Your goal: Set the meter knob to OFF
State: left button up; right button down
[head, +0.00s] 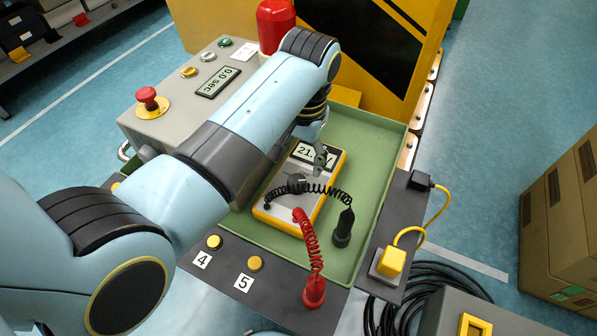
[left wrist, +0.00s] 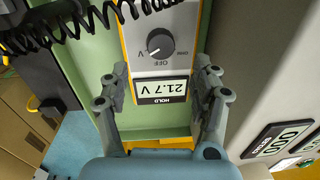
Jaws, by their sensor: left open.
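The meter (head: 328,183) is a pale device with a yellow edge, lying in a green tray (head: 374,128). Its display (left wrist: 165,90) reads 21.7 V, upside down in the left wrist view. Its round dark knob (left wrist: 160,43) also shows in the head view (head: 297,182), partly behind black cord. In the left wrist view, the knob's white mark points to the lower left, and the OFF label (left wrist: 160,62) sits just below the knob. My left gripper (left wrist: 161,76) is open, its fingers on both sides of the display, apart from the knob. My right gripper is not seen.
A black coiled lead (head: 327,189) crosses the meter to a black probe (head: 342,229). A red coiled lead (head: 306,233) runs to a red probe (head: 314,290). A grey control box (head: 165,127) with a red button (head: 147,96) stands left of the tray.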

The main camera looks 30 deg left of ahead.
aim_at(297, 181)
pick_arm(q)
jog(key=f, duration=0.6)
jog(key=shift+w+a+f+b, duration=0.15)
jog(key=shift+a+f+b, duration=0.15)
jog(key=shift+f+b, duration=0.05)
jog(key=shift+f, duration=0.65)
jog(key=c, duration=1.2)
